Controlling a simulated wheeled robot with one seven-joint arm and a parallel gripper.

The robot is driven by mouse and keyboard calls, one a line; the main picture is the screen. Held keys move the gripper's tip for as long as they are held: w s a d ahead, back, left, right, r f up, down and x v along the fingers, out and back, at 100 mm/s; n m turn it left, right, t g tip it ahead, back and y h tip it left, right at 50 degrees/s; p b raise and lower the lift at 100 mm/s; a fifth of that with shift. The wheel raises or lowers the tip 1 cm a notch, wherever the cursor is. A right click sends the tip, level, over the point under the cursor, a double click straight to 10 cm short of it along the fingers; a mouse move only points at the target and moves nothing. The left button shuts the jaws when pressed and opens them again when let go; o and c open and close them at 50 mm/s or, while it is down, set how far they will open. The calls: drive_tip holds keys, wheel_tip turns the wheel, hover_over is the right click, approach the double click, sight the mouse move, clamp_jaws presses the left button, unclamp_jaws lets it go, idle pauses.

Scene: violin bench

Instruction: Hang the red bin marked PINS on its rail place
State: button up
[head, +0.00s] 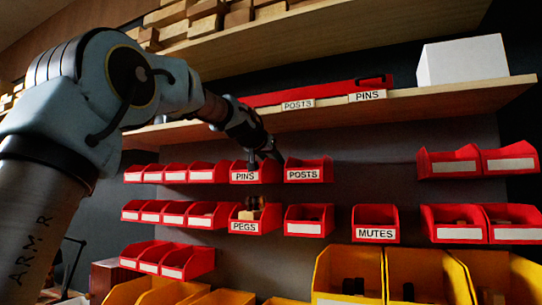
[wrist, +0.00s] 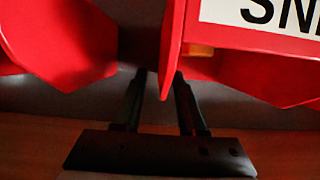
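The red PINS bin (head: 244,177) hangs in the top bin row in the head view, left of the red POSTS bin (head: 303,176). My gripper (head: 263,158) is at its right end, close to the POSTS bin. In the wrist view the PINS label (wrist: 268,14) is upside down and cut off. There my gripper's two fingers (wrist: 160,90) stand apart on either side of the PINS bin's side wall (wrist: 173,45). A gap shows beside the left finger.
A shelf (head: 430,100) with a POSTS tag (head: 298,104), a long red case (head: 330,89) and a white box (head: 462,61) runs above. The PEGS bin (head: 245,227) and MUTES bin (head: 375,234) hang below. Yellow bins (head: 428,270) stand lower. Red bins (head: 452,164) hang at right.

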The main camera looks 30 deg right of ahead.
clamp_jaws()
idle(3.3)
